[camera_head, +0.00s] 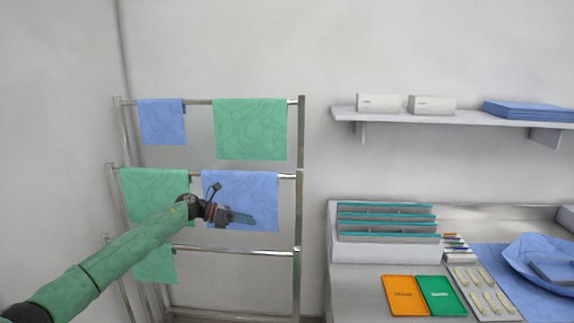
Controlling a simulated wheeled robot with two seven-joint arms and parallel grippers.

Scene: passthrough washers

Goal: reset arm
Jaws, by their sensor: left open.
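My left gripper (238,217) is at the end of my green-sleeved left arm, which reaches in from the lower left. It is open and appears empty. In the picture it lies in front of the blue cloth (255,185) on the middle bar of the metal rack (301,140). I cannot tell whether it touches that cloth. My right gripper is not in view.
Green cloths (250,128) and a small blue cloth (162,122) also hang on the rack. A shelf (450,119) is above.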

